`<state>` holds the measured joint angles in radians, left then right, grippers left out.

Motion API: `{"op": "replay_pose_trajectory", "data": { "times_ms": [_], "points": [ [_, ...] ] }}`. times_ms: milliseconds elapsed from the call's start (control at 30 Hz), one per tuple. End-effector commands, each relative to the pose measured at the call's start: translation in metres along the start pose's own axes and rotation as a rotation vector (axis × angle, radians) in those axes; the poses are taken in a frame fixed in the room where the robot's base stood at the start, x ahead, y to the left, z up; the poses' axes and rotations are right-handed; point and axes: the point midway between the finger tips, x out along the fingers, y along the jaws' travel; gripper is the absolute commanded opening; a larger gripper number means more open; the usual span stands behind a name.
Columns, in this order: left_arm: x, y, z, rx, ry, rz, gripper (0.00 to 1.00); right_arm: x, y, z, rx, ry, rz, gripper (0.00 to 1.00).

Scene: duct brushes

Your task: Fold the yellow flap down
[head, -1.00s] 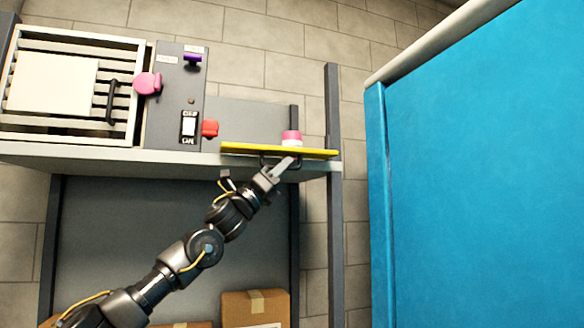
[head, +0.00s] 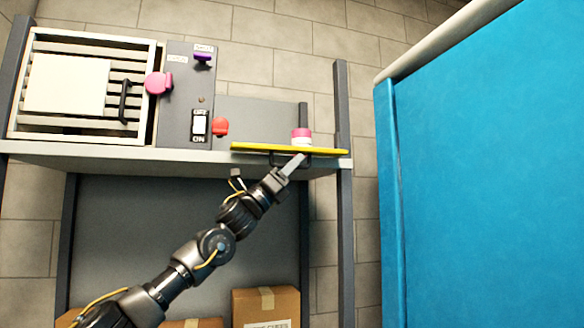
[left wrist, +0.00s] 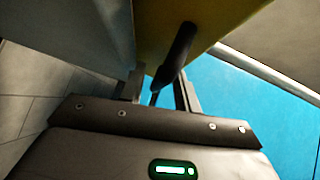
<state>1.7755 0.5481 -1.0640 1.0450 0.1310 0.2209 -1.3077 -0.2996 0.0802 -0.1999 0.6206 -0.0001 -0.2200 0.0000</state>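The yellow flap (head: 262,148) shows in the head view as a thin, nearly level yellow board at the right front of the shelf. A dark handle (head: 281,160) sits on its near side, under the yellow edge. My left gripper (head: 298,160) reaches up from below to this handle. In the left wrist view the flap (left wrist: 205,18) fills the top, and the black handle (left wrist: 175,55) runs down between the two fingers of the left gripper (left wrist: 160,92). The fingers stand apart, with gaps visible beside the handle. My right gripper is out of view.
A pink and white round object (head: 301,137) stands just behind the flap. A red knob (head: 220,126) and a grey switch panel (head: 186,95) are to its left. A large blue panel (head: 490,190) bounds the right side. Cardboard boxes (head: 266,308) lie below.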

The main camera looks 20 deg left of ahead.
Motion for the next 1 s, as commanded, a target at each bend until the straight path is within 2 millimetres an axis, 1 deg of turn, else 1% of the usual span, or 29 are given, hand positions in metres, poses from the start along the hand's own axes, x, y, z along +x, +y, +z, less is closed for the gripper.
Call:
{"op": "replay_pose_trajectory", "data": {
  "times_ms": [167,267,367,500,700,833,1000],
  "points": [
    [-0.001,0.000,0.000,0.000,-0.001,0.001,0.32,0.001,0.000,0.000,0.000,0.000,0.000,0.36],
    [-0.009,0.001,-0.001,0.001,-0.001,0.001,0.32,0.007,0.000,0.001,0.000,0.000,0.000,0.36],
    [-0.026,0.002,-0.003,0.001,-0.002,0.000,0.32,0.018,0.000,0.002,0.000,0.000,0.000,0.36],
    [-0.056,0.002,-0.004,0.002,-0.001,0.001,0.32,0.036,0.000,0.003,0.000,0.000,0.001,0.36],
    [-0.090,0.001,-0.003,0.001,-0.001,0.001,0.32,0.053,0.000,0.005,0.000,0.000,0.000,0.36],
    [-0.103,0.000,-0.001,0.000,-0.001,0.000,0.32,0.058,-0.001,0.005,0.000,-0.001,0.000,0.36],
    [-0.109,0.000,0.000,0.000,0.000,0.001,0.32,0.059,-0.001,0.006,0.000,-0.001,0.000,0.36]
  ]
}}
